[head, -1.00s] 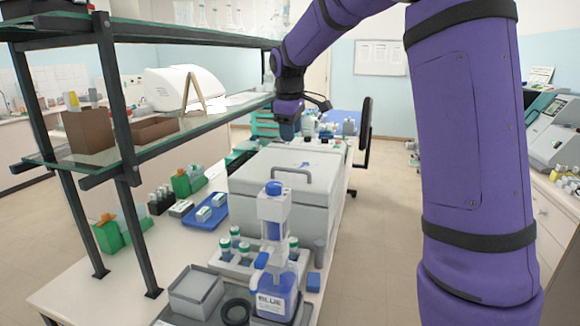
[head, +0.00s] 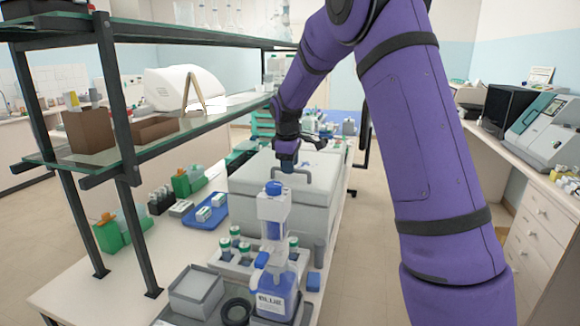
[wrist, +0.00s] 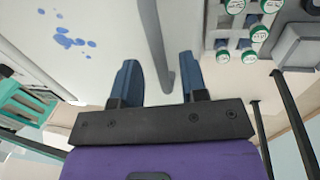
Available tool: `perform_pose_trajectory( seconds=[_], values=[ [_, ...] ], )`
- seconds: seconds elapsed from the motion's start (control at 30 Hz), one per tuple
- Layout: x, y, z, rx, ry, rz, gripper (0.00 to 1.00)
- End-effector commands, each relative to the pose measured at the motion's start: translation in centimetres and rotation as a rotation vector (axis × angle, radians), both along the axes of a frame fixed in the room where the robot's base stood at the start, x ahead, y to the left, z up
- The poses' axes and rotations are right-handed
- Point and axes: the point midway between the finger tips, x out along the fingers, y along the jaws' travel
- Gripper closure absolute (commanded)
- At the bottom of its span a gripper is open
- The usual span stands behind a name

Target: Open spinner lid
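The spinner (head: 262,210) is a large pale grey box on the bench, with its lid (head: 250,175) down. A grey bar handle (head: 308,180) stands on the lid. My gripper (head: 287,166) points down just above the lid at the handle's left part. In the wrist view, my gripper (wrist: 157,68) has its two blue fingers apart, and the handle (wrist: 153,45) appears between them. I cannot tell whether a finger touches it. Blue stains (wrist: 70,38) mark the lid (wrist: 105,55).
A blue-labelled bottle (head: 275,295) and a rack of green-capped vials (head: 240,262) stand in front of the spinner. A blue tray (head: 205,212) lies to its left. A glass shelf (head: 170,135) on dark posts overhangs the bench's left side.

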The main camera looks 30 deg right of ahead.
Motion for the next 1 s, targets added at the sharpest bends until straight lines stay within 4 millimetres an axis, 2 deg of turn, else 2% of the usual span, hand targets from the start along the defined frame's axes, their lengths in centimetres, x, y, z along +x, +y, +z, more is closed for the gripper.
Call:
perform_pose_trajectory(
  seconds=[0.13,0.4,0.43,0.6,0.87,1.0],
  values=[
    [0.07,-0.11,-0.73,0.001,0.001,0.000,0.60],
    [0.08,-0.12,-0.84,0.000,0.000,0.000,0.60],
    [0.08,-0.12,-0.83,0.000,0.000,0.000,0.65],
    [0.08,-0.12,-0.82,0.000,0.000,0.000,1.00],
    [0.15,-0.19,-0.65,0.003,0.003,-0.002,1.00],
    [0.35,-0.45,0.09,0.019,0.021,-0.004,1.00]
  ],
)
